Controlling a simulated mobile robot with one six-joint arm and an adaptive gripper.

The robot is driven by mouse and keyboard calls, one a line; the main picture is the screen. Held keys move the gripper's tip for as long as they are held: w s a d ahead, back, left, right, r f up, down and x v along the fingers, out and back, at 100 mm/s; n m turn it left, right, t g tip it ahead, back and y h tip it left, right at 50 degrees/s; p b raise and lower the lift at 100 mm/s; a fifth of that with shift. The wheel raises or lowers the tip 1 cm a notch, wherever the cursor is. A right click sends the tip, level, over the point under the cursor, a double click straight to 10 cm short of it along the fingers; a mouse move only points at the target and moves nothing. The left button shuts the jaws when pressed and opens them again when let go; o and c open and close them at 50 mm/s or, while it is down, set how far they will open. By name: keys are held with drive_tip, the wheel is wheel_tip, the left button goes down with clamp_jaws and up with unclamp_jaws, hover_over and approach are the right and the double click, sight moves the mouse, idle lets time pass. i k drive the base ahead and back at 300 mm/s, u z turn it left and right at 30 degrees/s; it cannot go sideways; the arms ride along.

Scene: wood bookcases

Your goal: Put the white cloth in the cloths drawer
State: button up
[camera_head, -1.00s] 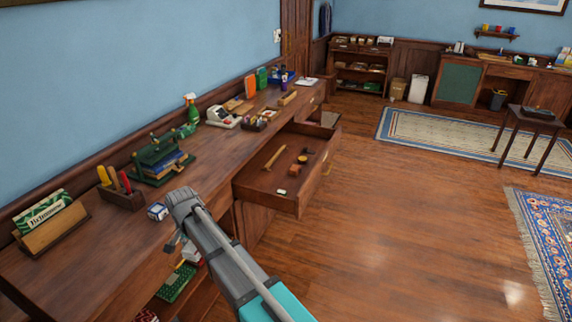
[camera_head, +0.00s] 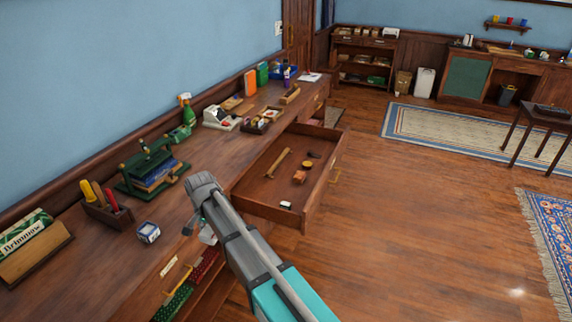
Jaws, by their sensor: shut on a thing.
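My gripper (camera_head: 197,228) is partly hidden behind my own arm, in front of the wooden counter's edge. A small white patch, which looks like the white cloth (camera_head: 208,236), shows at it, just left of my arm; most of it is hidden. Below the counter edge, red and green patterned folded pieces (camera_head: 176,303), which look like cloths, lie in an open space that may be the cloths drawer. A small pale label (camera_head: 168,267) is beside them. My gripper is above and slightly right of these pieces.
Another drawer (camera_head: 258,211) stands open right of my arm, holding a wooden-handled tool (camera_head: 279,163) and several small things. The counter carries a blue-white box (camera_head: 148,232), a tool holder (camera_head: 112,212), a green press (camera_head: 152,168) and a spray bottle (camera_head: 187,110).

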sight(291, 194)
drive_tip(key=z, duration=0.35)
drive_tip(key=i, duration=1.1)
drive_tip(key=z, duration=0.45)
